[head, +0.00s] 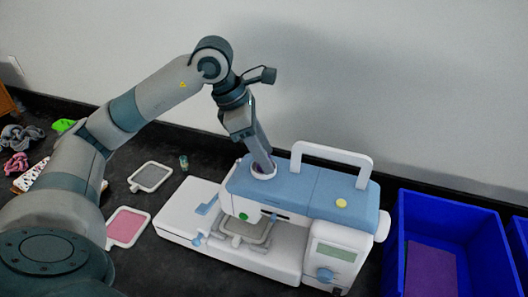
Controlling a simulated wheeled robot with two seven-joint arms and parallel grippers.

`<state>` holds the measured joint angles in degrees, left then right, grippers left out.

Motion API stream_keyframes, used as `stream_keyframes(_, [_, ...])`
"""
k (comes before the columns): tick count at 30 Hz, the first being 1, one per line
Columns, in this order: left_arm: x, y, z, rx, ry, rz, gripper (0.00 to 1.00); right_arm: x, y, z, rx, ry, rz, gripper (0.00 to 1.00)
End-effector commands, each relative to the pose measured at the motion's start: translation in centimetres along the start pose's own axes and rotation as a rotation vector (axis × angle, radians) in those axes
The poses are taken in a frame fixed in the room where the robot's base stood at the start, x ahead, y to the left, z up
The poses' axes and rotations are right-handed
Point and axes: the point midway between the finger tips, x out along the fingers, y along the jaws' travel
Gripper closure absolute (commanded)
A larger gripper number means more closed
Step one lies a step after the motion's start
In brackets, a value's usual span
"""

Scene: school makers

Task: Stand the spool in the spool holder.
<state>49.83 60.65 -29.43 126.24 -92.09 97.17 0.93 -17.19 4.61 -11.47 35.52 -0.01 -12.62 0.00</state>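My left gripper (262,162) points down at the top left of the blue and white sewing machine (318,190). Its fingertips are at a white round spool holder (263,176) on the machine's top. A bit of purple, seemingly the spool (257,167), shows at the fingertips within the holder's rim. The fingers hide most of it, so I cannot tell if it rests on the holder's floor or stands straight. The fingers are seen edge-on and overlap, so their opening is hidden. My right gripper is out of view.
A white carry handle (333,155) rises right of the holder. A blue bin (448,210) with a purple sheet stands at the right. Two flat frames, one grey (150,177) and one pink (126,228), and a small greenish item (184,162) lie left of the machine.

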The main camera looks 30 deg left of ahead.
Motion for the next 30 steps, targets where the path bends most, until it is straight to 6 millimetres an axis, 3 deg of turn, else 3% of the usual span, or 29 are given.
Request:
stream_keyframes(14, [-1.0, 0.1, 0.2, 0.0, -0.002, 0.003, 0.57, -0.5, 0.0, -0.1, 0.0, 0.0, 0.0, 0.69])
stream_keyframes(30, [-9.7, 0.0, 0.2, 0.001, -0.003, 0.003, 0.57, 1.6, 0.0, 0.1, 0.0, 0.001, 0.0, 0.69])
